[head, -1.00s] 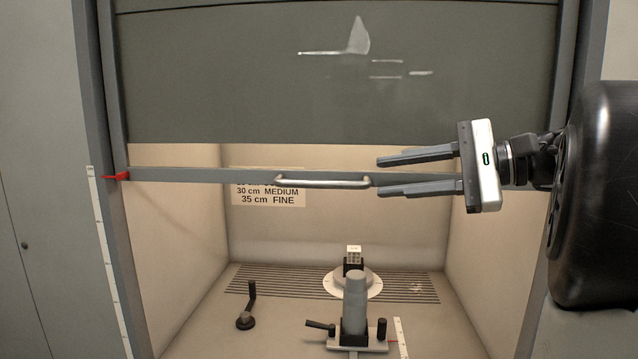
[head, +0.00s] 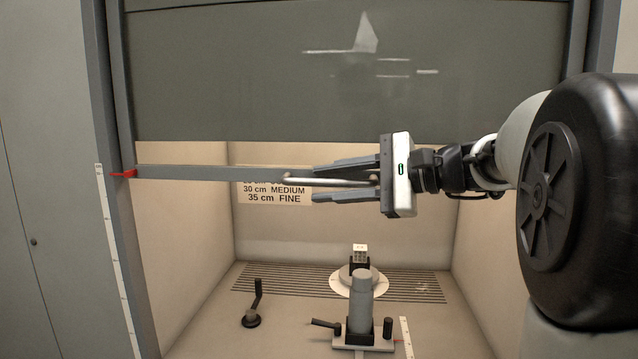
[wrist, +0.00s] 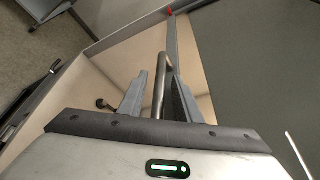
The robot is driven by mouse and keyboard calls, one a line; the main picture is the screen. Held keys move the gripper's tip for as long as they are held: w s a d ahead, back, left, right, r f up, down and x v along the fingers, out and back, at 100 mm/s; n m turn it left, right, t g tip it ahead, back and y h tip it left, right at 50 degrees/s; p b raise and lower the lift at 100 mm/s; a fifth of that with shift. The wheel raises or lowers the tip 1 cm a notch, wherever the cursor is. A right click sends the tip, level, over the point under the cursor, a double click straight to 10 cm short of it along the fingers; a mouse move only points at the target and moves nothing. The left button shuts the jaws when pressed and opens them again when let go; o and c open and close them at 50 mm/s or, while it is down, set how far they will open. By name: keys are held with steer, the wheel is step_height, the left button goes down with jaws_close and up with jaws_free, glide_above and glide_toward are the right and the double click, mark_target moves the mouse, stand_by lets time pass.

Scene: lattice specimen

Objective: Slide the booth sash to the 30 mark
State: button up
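The booth sash is a dark grey panel (head: 230,80) with a grey bottom bar (head: 200,173) and a pale metal bar handle (head: 300,179). A red pointer (head: 124,173) at the bar's left end lies near the top of a white scale strip (head: 110,250); its numbers are too small to read. My gripper (head: 314,183) is open, with one finger above and one below the handle. In the wrist view the handle (wrist: 160,80) runs between the two fingers (wrist: 156,90), with gaps showing at its sides.
A sign (head: 275,193) on the booth's back wall reads 30 cm MEDIUM and 35 cm FINE, its top hidden. Inside stand a grey post on a base (head: 360,300), a round white plate (head: 340,285) with a small block, and a black lever (head: 252,315). The space below the bar is open.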

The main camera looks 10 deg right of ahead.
jaws_close()
steer(key=shift+f, duration=0.1)
step_height(320, 180, down, 20)
steer(key=b, duration=1.3)
jaws_free()
steer(key=shift+d, duration=0.1)
